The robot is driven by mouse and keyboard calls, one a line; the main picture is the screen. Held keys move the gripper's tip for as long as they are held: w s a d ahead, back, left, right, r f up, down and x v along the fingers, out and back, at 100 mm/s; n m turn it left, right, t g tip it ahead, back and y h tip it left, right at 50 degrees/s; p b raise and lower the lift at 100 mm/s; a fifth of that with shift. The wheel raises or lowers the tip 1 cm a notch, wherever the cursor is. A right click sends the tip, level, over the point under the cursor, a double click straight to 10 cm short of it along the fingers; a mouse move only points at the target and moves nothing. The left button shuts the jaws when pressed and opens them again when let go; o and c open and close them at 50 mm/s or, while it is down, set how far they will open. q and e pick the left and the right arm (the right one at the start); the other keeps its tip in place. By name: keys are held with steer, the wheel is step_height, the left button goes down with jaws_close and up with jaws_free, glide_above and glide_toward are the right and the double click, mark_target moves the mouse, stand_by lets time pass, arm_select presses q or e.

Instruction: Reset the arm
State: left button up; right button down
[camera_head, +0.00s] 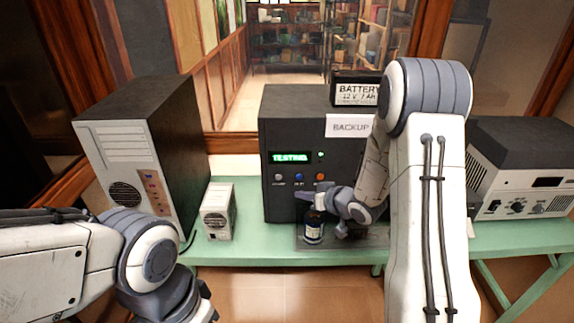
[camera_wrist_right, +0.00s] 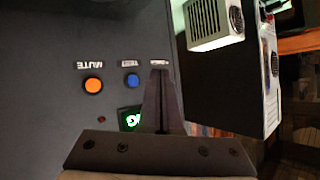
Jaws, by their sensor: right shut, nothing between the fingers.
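My right gripper (camera_head: 303,196) is shut and empty, in front of the lower part of the dark device (camera_head: 290,120) with the green TESTING display. In the right wrist view the closed fingers (camera_wrist_right: 160,75) point at the device's front panel and cover the grey button (camera_head: 278,177). The blue button (camera_wrist_right: 132,81) and orange button (camera_wrist_right: 93,85) are beside the fingertips. Whether the fingers touch the panel cannot be told. My left arm (camera_head: 150,255) comes in at the lower left; its fingers are out of the picture.
A battery (camera_head: 357,91) sits on the device. A computer tower (camera_head: 140,150), a small white box (camera_head: 217,212) and a grey instrument (camera_head: 520,180) also stand on the green table (camera_head: 255,247).

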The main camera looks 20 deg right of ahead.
steer(key=s+a+r+n+g+h, duration=0.1)
steer(key=s+a+r+g+h, duration=0.15)
steer(key=s+a, duration=0.35)
steer(key=s+a+r+n+g+h, duration=0.1)
steer(key=s+a+r+n+g, duration=0.15)
steer(key=s+a, duration=0.35)
steer(key=s+a+r+n+g, duration=0.1)
steer(key=s+a+g, duration=0.2)
steer(key=s, duration=0.8)
steer(key=s+a+r+n+g, duration=0.1)
steer(key=s+a+g, duration=0.2)
steer(key=s, duration=0.8)
steer(key=shift+s+r, duration=0.2)
steer(key=shift+s, duration=0.1)
